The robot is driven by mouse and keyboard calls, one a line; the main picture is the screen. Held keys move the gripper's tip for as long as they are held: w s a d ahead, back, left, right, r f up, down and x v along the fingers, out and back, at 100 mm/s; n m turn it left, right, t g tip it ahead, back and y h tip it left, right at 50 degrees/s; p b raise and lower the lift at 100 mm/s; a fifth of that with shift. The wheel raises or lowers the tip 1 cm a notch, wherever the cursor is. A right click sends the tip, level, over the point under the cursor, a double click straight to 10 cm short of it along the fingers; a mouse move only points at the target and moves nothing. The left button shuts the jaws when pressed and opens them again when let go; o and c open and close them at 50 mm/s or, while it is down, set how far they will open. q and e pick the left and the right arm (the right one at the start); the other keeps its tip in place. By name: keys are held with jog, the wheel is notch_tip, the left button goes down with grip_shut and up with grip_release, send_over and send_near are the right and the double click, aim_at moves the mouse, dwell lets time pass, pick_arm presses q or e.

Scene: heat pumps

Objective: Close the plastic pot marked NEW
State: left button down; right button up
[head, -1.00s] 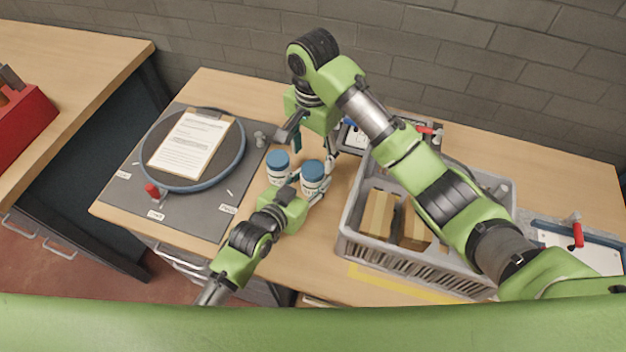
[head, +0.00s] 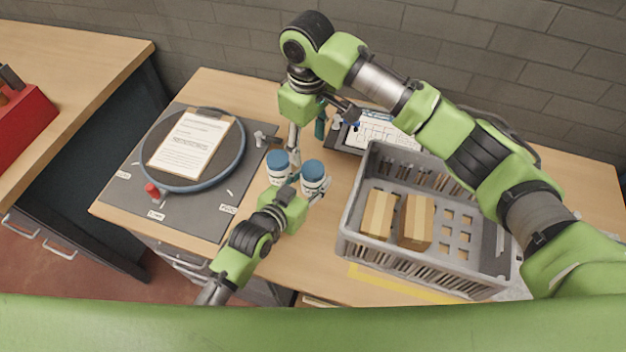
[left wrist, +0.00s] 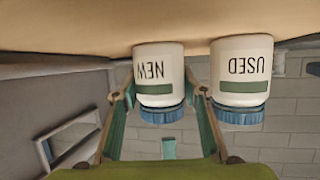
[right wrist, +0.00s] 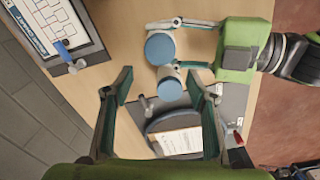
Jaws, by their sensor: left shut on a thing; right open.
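The NEW pot (left wrist: 150,75) is white with a blue lid on it, and its label reads upside down in the left wrist view. In the head view it is the right-hand pot (head: 313,178). My left gripper (left wrist: 166,92) is shut around it, one finger on each side. The USED pot (left wrist: 242,70), also white with a blue lid, stands beside it; it is the left-hand pot in the head view (head: 278,168). My right gripper (right wrist: 160,83) is open and empty, behind the pots and apart from the NEW lid (right wrist: 160,47).
A grey crate (head: 350,235) with cardboard boxes stands to the right. A board with a printed sheet (head: 375,133) lies behind the crate.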

aim_at(313, 168)
jog(key=n, duration=0.4)
jog(key=shift+d+r, duration=0.2)
jog(key=shift+d, duration=0.05)
jog(key=n, duration=0.4)
jog(key=shift+s+d+r+n, duration=0.1)
jog(key=shift+s+d+n, duration=0.15)
jog(key=shift+d+n, duration=0.05)
jog(key=shift+f, duration=4.05)
jog(key=c, duration=1.1)
jog(key=m, duration=0.5)
jog(key=o, duration=1.3)
